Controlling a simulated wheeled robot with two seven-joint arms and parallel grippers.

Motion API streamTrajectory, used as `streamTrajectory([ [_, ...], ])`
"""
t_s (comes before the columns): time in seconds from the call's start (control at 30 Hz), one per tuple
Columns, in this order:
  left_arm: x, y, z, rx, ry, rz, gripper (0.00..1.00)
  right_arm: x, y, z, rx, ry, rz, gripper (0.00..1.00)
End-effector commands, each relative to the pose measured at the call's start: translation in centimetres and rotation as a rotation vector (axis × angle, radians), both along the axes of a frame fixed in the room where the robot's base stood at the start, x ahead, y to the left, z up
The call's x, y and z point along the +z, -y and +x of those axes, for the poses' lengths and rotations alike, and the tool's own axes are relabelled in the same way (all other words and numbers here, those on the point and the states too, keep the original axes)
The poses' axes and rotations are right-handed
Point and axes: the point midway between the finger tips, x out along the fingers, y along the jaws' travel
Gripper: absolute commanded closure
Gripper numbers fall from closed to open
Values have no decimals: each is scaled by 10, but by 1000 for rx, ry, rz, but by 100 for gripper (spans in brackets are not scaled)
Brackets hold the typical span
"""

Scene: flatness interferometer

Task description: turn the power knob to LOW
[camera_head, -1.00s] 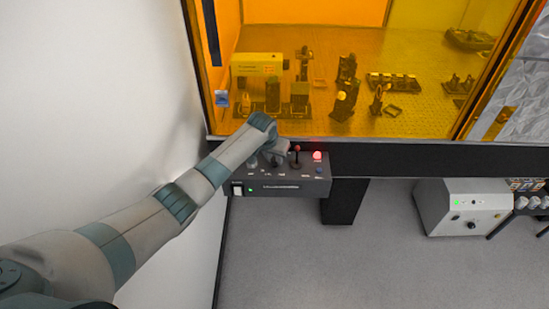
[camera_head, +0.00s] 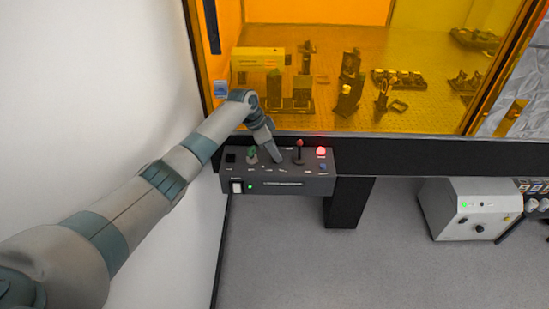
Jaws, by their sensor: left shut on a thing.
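The dark control box (camera_head: 318,185) hangs under the front edge of the amber enclosure. My left gripper (camera_head: 277,160) reaches down onto its top panel, between a green-topped control (camera_head: 252,153) and a red-tipped lever (camera_head: 299,151). It is shut on a small control there, which I take to be the power knob. The fingers hide the knob, so its pointer cannot be seen, and the panel labels are too small to read. My right gripper is not in view.
A glowing red lamp (camera_head: 320,152) and a blue button (camera_head: 323,167) are at the panel's right end. A white rocker switch (camera_head: 237,187) is on the box front. Amber glazing (camera_head: 420,120) stands behind. A grey cabinet (camera_head: 470,209) stands on the floor at right.

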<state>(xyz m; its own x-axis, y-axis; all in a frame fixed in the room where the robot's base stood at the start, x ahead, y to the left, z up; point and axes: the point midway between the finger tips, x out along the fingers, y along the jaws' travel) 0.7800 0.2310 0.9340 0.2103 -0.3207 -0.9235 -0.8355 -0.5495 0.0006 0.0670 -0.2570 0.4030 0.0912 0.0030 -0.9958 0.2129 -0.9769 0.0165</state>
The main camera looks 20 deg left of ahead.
Motion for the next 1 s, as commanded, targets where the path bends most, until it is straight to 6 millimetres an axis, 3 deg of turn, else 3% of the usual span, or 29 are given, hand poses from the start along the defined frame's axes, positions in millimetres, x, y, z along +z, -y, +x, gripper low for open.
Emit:
streamTrajectory([
  [0.03,-3,-1,2,-27,3,1,99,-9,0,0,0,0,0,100],
  [0.23,-1,-1,2,-111,1,1,99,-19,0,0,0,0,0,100],
  [0.77,1,-1,1,-143,1,2,99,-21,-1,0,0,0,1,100],
  [0.8,1,-1,1,-143,1,2,70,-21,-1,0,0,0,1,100],
  [0.83,1,-1,1,-143,1,2,63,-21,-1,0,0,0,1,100],
  [0.87,1,-1,1,-143,1,2,59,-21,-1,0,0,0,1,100],
  [1.0,1,-1,1,-142,1,2,59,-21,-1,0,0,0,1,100],
])
